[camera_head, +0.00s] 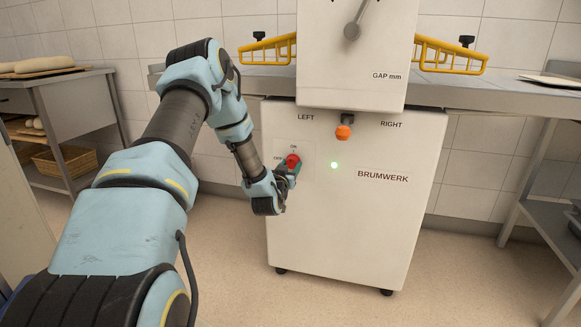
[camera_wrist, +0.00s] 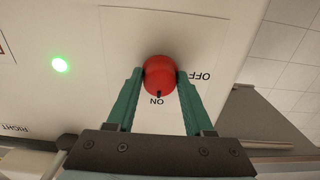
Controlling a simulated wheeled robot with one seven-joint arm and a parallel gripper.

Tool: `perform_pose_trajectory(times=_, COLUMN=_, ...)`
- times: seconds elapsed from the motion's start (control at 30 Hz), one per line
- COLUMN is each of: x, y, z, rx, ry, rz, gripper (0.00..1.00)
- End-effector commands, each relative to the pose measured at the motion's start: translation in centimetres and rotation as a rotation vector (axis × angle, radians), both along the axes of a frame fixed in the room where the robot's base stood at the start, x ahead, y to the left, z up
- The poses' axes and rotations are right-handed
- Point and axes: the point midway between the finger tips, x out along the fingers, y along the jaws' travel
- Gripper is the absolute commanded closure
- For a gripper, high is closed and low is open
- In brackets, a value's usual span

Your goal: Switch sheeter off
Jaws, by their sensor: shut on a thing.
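The white sheeter (camera_head: 385,230) stands ahead with a red rotary knob (camera_head: 292,159) on its front panel. My gripper (camera_head: 289,170) is at the knob from the front. In the wrist view, my two green fingers (camera_wrist: 158,76) are shut on either side of the red knob (camera_wrist: 160,72). The knob's dark mark points to the ON label (camera_wrist: 156,101); the OFF label (camera_wrist: 199,76) is partly beside the right finger. The green lamp (camera_head: 334,165) is lit, and it glows in the wrist view (camera_wrist: 60,64) too.
An orange-tipped lever (camera_head: 343,131) sits above the lamp between LEFT and RIGHT. Yellow guards (camera_head: 450,56) flank the upper housing (camera_head: 352,85) over the side tables. A bread rack (camera_head: 75,110) stands at left, a metal table (camera_head: 545,140) at right. The floor before the sheeter is clear.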

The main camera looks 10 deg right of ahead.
Motion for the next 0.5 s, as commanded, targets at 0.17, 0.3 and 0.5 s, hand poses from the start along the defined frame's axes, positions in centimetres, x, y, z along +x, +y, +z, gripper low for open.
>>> perform_pose_trajectory(times=0.17, x=0.01, y=0.00, z=0.00, rx=-0.023, ry=0.012, rz=0.000, gripper=1.00)
perform_pose_trajectory(times=0.3, x=0.00, y=-0.01, z=-0.03, rx=-0.072, ry=0.038, rz=0.000, gripper=1.00)
perform_pose_trajectory(times=0.5, x=0.00, y=0.01, z=-0.06, rx=-0.197, ry=0.108, rz=0.001, gripper=1.00)
